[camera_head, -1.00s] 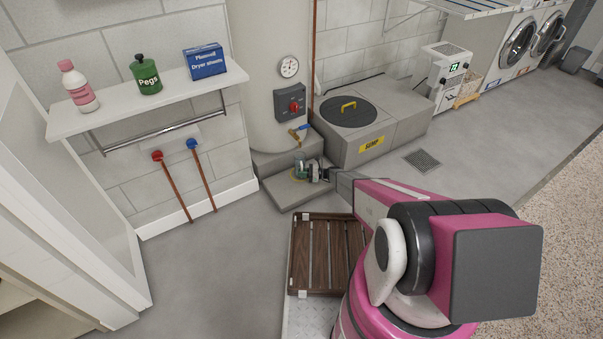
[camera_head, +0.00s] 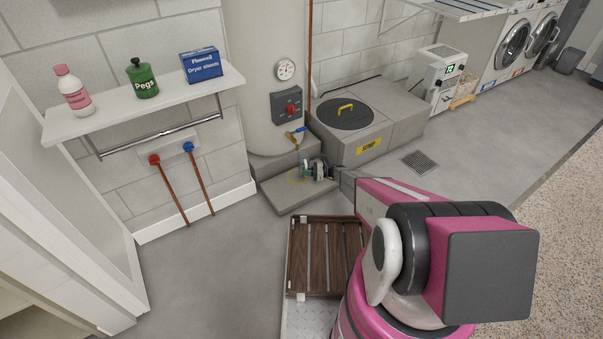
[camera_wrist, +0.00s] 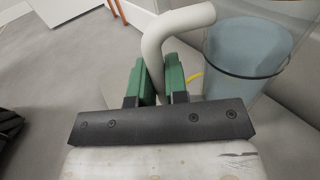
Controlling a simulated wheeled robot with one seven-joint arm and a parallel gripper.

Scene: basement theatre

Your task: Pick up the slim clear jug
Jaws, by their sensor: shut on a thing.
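The slim clear jug (camera_wrist: 245,45) fills the upper right of the wrist view. It is see-through and bluish, with a thin dark band around it and a pale, bent handle (camera_wrist: 172,35). My gripper (camera_wrist: 160,82) has green fingers, one on each side of the handle, shut on it. The jug body is to the right of the fingers. In the head view my gripper (camera_head: 311,169) is over the low grey step in front of the tank. The jug is small and hard to make out there, and I cannot tell whether its base touches the step.
The grey step (camera_head: 292,195) fronts the cream tank (camera_head: 262,70) with its valve and hanging tap (camera_head: 294,137). A sump box (camera_head: 390,135) stands right of it. A slatted wooden crate (camera_head: 325,255) is nearer me. The floor to the left is clear.

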